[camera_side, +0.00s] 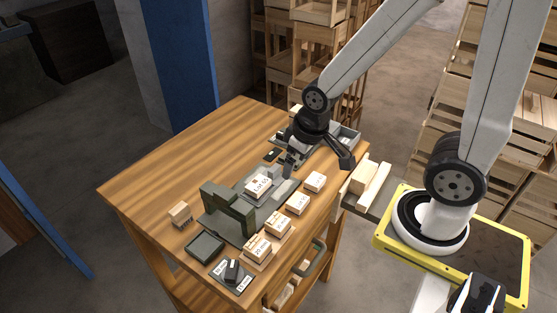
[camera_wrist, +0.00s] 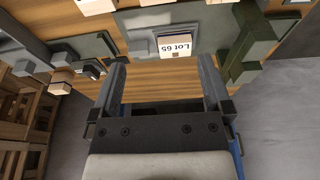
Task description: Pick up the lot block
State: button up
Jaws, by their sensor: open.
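The lot block (camera_side: 258,186) is a small pale wooden block with a printed label. It sits on a grey fixture plate (camera_side: 279,190) beside a dark green bracket (camera_side: 230,208). In the wrist view the lot block (camera_wrist: 176,47) reads "Lot 65", upside down, and lies ahead of the space between my fingers. My gripper (camera_side: 290,162) is above the table, to the upper right of the block. It is open and empty, with both fingers apart in the wrist view (camera_wrist: 162,62).
Other labelled pale blocks (camera_side: 297,203) stand along the table's front right side. A green tray (camera_side: 205,247) and a dark stamp-like tool (camera_side: 233,270) lie near the front corner. A small wooden block (camera_side: 180,213) stands at left. The table's (camera_side: 190,160) left part is clear.

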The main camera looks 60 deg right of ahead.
jog(key=shift+w, duration=0.1)
jog(key=m+g, duration=0.3)
jog(key=m, duration=1.5)
send_over(258, 183)
jog(key=f, duration=0.2)
jog(key=shift+w+a+f, duration=0.1)
jog(key=shift+a+f, duration=0.1)
jog(key=shift+f, duration=0.1)
jog(key=shift+f, duration=0.15)
jog(key=shift+f, duration=1.15)
jog(key=shift+f, duration=0.1)
jog(key=shift+d+f, duration=0.2)
jog(key=shift+f, duration=2.3)
